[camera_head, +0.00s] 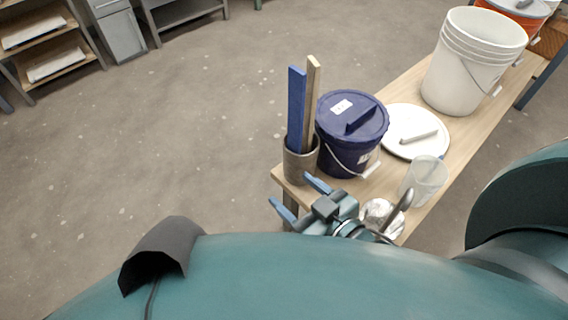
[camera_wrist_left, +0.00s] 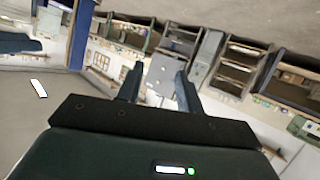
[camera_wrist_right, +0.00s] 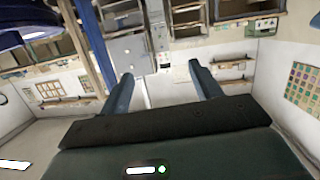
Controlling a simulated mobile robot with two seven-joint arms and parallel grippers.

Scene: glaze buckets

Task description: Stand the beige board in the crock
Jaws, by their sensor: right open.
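The beige board (camera_head: 312,100) stands nearly upright in the grey crock (camera_head: 300,165), leaning slightly to the right. A blue board (camera_head: 296,108) stands beside it on the left, also in the crock. The lower ends of both boards are hidden by the crock's wall. My right gripper (camera_head: 298,198) is open and empty, just in front of and below the crock, apart from the beige board. Its spread fingers also show in the right wrist view (camera_wrist_right: 160,88). My left gripper (camera_wrist_left: 157,85) is open and empty in the left wrist view and does not show in the head view.
A lidded dark blue bucket (camera_head: 350,135) stands close to the right of the crock. The floor left of the bench is clear.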

